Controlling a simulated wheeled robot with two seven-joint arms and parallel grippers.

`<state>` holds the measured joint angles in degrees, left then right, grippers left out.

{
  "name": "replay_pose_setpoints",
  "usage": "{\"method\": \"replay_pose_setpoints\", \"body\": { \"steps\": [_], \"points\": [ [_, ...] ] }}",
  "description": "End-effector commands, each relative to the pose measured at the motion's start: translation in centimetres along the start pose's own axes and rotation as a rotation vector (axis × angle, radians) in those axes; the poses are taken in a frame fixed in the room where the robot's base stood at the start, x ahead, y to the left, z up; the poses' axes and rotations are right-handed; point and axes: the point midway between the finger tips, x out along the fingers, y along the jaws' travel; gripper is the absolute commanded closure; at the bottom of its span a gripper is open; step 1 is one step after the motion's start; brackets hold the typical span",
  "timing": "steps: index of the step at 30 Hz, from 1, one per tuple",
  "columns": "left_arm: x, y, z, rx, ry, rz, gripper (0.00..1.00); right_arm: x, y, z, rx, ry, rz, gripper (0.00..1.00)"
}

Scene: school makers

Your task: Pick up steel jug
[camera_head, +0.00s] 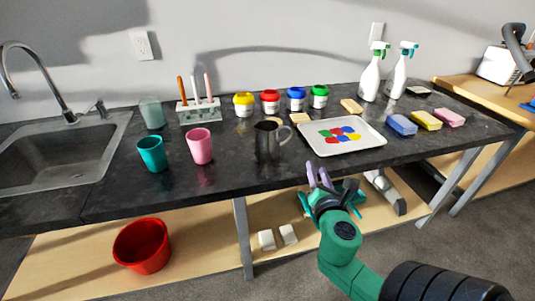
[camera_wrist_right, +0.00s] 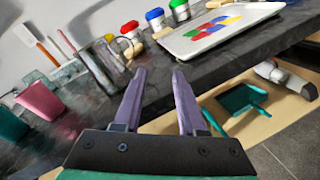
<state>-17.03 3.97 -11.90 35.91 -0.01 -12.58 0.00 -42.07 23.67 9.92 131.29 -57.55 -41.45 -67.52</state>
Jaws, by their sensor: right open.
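The steel jug (camera_head: 268,142) stands upright on the dark counter (camera_head: 110,195), left of the white tray, with its handle to the right. In the right wrist view the jug (camera_wrist_right: 98,70) shows at upper left, beyond the left finger. My right gripper (camera_head: 318,172) is in front of the counter's front edge, to the right of the jug and apart from it. Its two purple fingers (camera_wrist_right: 160,76) are spread and empty. My left gripper is in neither view.
A pink cup (camera_head: 200,146) and a teal cup (camera_head: 152,154) stand left of the jug. The white tray (camera_head: 372,143) with coloured shapes lies right of it. Paint jars (camera_head: 270,102) stand behind. A red bucket (camera_head: 142,246) sits on the lower shelf.

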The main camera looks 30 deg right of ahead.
Motion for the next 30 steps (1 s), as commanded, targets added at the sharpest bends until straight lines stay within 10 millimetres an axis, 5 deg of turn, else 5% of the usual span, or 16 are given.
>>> {"method": "replay_pose_setpoints", "body": {
  "steps": [3, 6, 15, 30],
  "points": [
    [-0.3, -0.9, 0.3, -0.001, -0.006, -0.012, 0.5, 0.1, 2.2, 0.6, -0.335, -0.048, 0.123, 0.6],
    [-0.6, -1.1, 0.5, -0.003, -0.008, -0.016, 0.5, 0.8, 3.2, 0.7, -0.44, -0.066, 0.162, 0.6],
    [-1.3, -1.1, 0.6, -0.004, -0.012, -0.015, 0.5, 7.9, 4.4, 0.9, -0.437, -0.066, 0.161, 0.6],
    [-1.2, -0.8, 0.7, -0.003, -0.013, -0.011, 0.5, 14.3, 5.8, 0.4, -0.433, -0.061, 0.159, 0.6]
  ]
}}
